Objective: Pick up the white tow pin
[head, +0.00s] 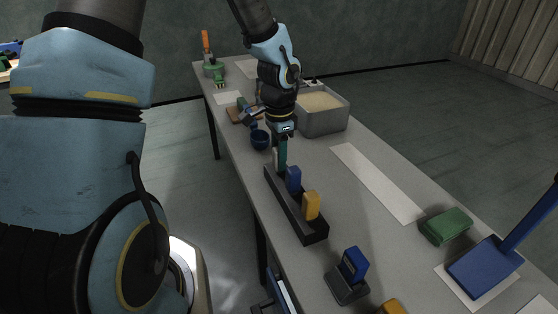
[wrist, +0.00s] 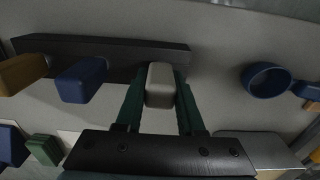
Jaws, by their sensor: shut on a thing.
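The white tow pin (wrist: 160,86) shows in the wrist view between the two green fingers of my gripper (wrist: 160,92). The fingers are shut on its sides. It is at the right end of a dark rack (wrist: 110,50); I cannot tell whether it is still seated there or lifted. In the head view my gripper (head: 280,155) points down at the far end of the rack (head: 317,230), and the white pin is mostly hidden by the fingers. A blue pin (head: 293,179) and a yellow pin (head: 311,205) stand upright in the same rack.
A blue cup (head: 260,139) stands close left of my gripper. A grey bin (head: 322,117) is behind it to the right. A blue piece in a dark stand (head: 349,285), a green block (head: 446,226) and a blue scoop (head: 484,268) lie nearer. The table's middle is mostly clear.

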